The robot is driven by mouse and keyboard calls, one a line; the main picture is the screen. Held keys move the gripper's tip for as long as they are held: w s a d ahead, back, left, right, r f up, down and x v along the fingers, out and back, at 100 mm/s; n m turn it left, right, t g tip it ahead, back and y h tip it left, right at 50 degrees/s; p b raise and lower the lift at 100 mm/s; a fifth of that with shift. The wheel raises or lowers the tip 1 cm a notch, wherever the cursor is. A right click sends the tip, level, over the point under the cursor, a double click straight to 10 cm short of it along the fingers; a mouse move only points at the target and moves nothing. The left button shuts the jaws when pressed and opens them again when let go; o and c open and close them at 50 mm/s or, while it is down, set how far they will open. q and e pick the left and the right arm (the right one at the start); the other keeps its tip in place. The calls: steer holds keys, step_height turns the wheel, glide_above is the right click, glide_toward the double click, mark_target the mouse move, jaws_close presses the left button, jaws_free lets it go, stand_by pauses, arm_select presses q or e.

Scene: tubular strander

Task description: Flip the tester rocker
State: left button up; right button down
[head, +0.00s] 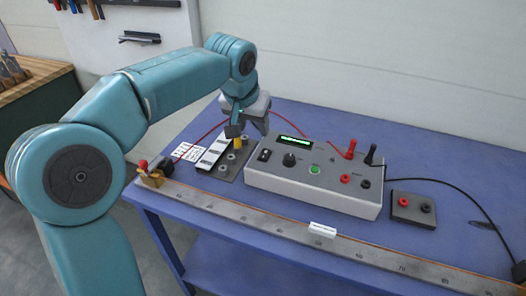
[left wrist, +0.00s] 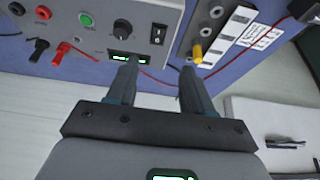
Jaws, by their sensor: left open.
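The tester (head: 310,182) is a grey box with a lit green display, standing on the blue bench. Its rocker (head: 264,155) is a small black switch at the left end of the top panel, beside a black knob (head: 289,159). In the left wrist view the rocker (left wrist: 158,34) shows with white marks, beyond and roughly between the fingertips. Which side of it is pressed I cannot tell. My left gripper (head: 249,127) is open and empty, above and behind the tester's left end; it also shows in the left wrist view (left wrist: 159,70). It appears apart from the rocker.
A dark plate with terminals and a yellow post (head: 238,143) stands close left of the tester. Red and black plugs (head: 360,152) rise from the tester's right side, with cables trailing. A small terminal block (head: 413,209) lies to the right. A long ruler bar (head: 270,228) runs along the front edge.

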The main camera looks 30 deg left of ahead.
mark_target(264, 155)
arm_select(q)
steer(key=x, duration=1.4)
steer(key=shift+w+f, duration=0.2)
steer(key=shift+w, duration=0.25)
steer(key=shift+s+r, duration=0.15)
steer(key=shift+s, duration=0.15)
steer(key=shift+w, duration=0.3)
steer(key=c, duration=0.9)
steer(key=shift+p, duration=0.3)
jaws_close()
